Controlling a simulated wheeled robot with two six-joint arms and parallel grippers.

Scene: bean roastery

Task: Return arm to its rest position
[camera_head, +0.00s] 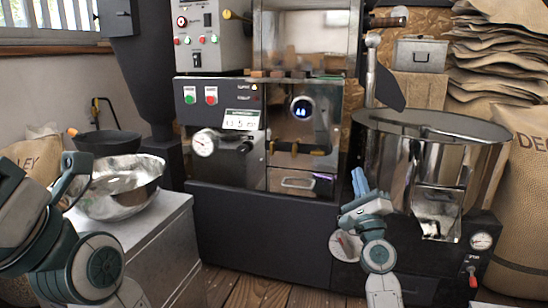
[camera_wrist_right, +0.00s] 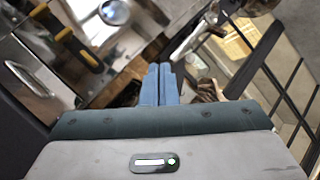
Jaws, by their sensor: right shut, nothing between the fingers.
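My right gripper (camera_head: 358,182) stands up in front of the roaster, a little left of the round metal bin. Its blue fingers are together with nothing between them. It also shows in the right wrist view (camera_wrist_right: 160,84), with the two fingers side by side and empty. My left arm (camera_head: 75,235) is folded at the lower left, beside the metal bowl. Its fingers do not show.
The dark roaster front (camera_head: 260,230) stands behind my right gripper. The metal cooling bin (camera_head: 432,135) is to its right. A shiny bowl (camera_head: 120,190) sits on a cabinet (camera_head: 150,240) at left. A burlap sack (camera_head: 530,190) stands at far right.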

